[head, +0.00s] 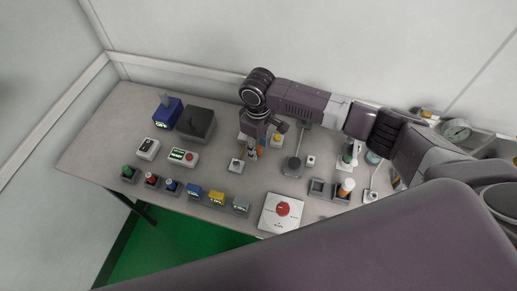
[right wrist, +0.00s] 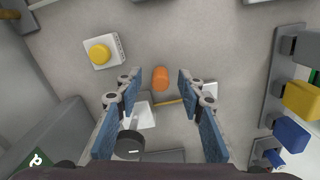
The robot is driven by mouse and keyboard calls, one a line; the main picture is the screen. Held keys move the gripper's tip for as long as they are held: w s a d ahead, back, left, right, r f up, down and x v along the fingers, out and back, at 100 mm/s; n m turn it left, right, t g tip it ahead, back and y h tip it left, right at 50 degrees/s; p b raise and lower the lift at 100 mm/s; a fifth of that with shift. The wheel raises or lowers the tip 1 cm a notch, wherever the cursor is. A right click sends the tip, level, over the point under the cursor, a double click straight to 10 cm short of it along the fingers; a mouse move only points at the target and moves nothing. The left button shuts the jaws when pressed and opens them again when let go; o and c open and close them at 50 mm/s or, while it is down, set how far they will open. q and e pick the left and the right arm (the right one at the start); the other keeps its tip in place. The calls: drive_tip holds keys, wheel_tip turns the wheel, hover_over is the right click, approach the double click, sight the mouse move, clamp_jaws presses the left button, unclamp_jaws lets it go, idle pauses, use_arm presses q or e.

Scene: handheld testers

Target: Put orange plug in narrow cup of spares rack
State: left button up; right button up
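The orange plug (right wrist: 160,78) is a small orange cylinder on the table, centred between the fingertips in the right wrist view. My right gripper (right wrist: 155,85) is open above it, with one blue-padded finger on each side and neither touching it. In the head view the right gripper (head: 257,146) points down at the table and partly hides the plug. A grey holder with square compartments (head: 318,187), seemingly the spares rack, stands to the right; a white and orange cylinder (head: 346,187) is at its right end. I cannot make out its narrow cup. My left gripper is not in view.
A white box with a yellow button (right wrist: 103,51) stands close to the plug. A rack with blue and yellow modules (right wrist: 300,100) is to the right in the wrist view. A red-button panel (head: 283,212) lies at the table's front edge. A dark box (head: 195,123) stands left.

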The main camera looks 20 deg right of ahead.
clamp_jaws()
